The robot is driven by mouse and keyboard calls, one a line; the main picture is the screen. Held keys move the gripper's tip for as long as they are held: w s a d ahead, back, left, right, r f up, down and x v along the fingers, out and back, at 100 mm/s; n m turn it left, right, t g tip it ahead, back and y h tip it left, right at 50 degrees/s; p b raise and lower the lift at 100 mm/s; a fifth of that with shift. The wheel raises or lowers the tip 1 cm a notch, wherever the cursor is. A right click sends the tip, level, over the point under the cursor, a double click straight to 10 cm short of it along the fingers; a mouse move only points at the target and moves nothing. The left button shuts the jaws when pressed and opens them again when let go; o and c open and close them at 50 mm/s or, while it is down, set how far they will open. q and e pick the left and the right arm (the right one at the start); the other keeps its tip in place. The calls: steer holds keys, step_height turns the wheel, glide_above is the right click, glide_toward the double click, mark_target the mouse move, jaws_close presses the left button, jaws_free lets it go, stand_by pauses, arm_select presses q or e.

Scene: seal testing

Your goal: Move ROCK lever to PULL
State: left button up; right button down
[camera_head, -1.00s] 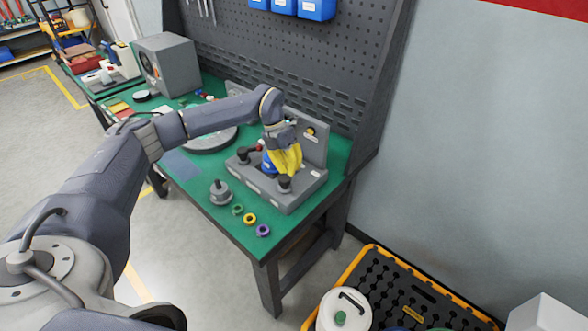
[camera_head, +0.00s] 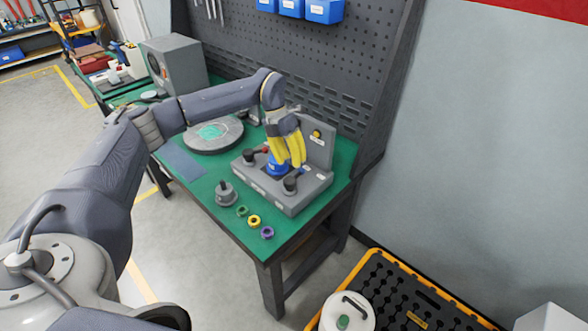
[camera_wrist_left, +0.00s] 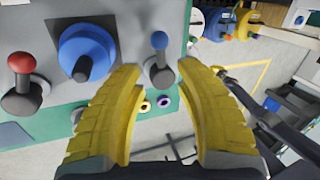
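The grey test fixture (camera_head: 283,202) sits on the green bench. In the left wrist view it carries a red-knobbed lever (camera_wrist_left: 21,68), a large blue round part (camera_wrist_left: 87,50) with a dark shaft, and a blue-knobbed lever (camera_wrist_left: 159,58). I cannot read which lever is ROCK or where PULL is. My left gripper (camera_head: 289,163) points down over the fixture. Its yellow fingers are spread apart, and the blue-knobbed lever shows between the fingertips in the wrist view, with gaps on both sides. In the head view the fingers partly cover the blue part (camera_head: 277,169). My right gripper is not in view.
A grey cylindrical part (camera_head: 226,194) and green, yellow and purple rings (camera_head: 254,221) lie near the bench's front edge. A round turntable (camera_head: 213,134) stands behind left. The fixture's upright panel (camera_head: 319,145) and a pegboard rise behind. A black-and-yellow crate (camera_head: 393,263) is on the floor.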

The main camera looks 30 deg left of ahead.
arm_select(q)
steer(key=v, duration=0.6)
steer(key=shift+r, duration=0.25)
